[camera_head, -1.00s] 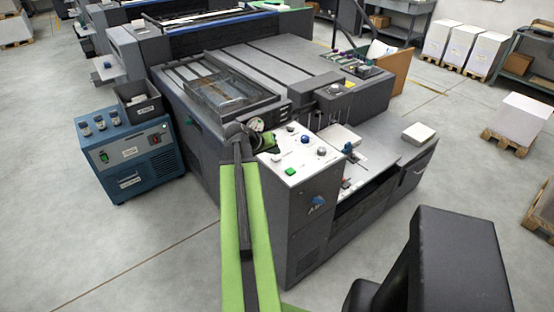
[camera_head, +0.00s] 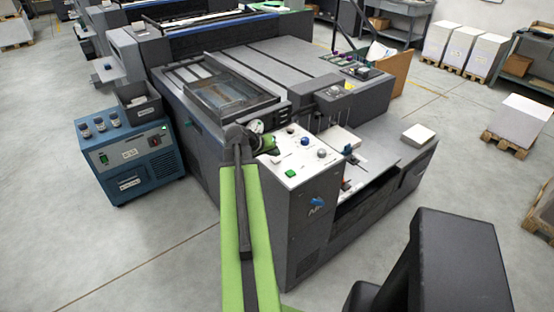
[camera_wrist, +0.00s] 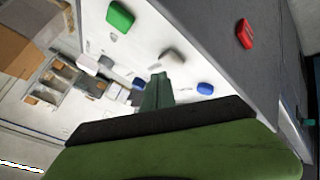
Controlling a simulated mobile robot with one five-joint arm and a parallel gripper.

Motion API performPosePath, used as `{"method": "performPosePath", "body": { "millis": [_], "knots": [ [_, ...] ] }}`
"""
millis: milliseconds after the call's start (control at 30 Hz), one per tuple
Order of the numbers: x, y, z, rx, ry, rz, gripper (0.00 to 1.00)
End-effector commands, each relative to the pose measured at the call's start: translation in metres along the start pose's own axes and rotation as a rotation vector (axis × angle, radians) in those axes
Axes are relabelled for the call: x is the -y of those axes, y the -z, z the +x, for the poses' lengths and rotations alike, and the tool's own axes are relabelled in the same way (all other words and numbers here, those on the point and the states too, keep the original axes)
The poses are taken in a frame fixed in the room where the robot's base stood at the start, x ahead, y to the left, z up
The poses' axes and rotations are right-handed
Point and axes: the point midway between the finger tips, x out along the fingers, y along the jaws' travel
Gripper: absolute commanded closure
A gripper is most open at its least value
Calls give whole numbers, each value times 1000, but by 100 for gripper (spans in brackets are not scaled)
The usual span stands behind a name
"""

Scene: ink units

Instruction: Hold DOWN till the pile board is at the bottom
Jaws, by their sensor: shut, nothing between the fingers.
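The white control panel (camera_head: 300,168) is on top of the dark press unit's near corner. In the wrist view it carries a green button (camera_wrist: 120,17), a grey-white button (camera_wrist: 172,59) and a blue button (camera_wrist: 205,88). No label is readable, so I cannot tell which is DOWN. My gripper (camera_wrist: 158,82) is shut and empty over the panel. Its tips appear close to the grey-white button; I cannot tell whether they touch it. In the head view my gripper (camera_head: 268,143) is at the panel's left edge, partly hidden by my arm. I cannot make out the pile board.
A blue cabinet (camera_head: 130,160) with several jars stands left of the press. A low grey table (camera_head: 385,150) with a paper stack (camera_head: 417,134) extends right of the panel. A red part (camera_wrist: 244,34) shows in the wrist view. Pallets of paper stand at far right.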

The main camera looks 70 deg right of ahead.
Motion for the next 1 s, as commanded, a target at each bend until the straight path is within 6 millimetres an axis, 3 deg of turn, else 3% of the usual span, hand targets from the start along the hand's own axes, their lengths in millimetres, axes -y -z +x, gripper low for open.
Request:
{"method": "performPosePath", "body": {
  "millis": [1000],
  "knots": [
    [6, -4, 6, 0, 0, 0, 100]
  ]
}}
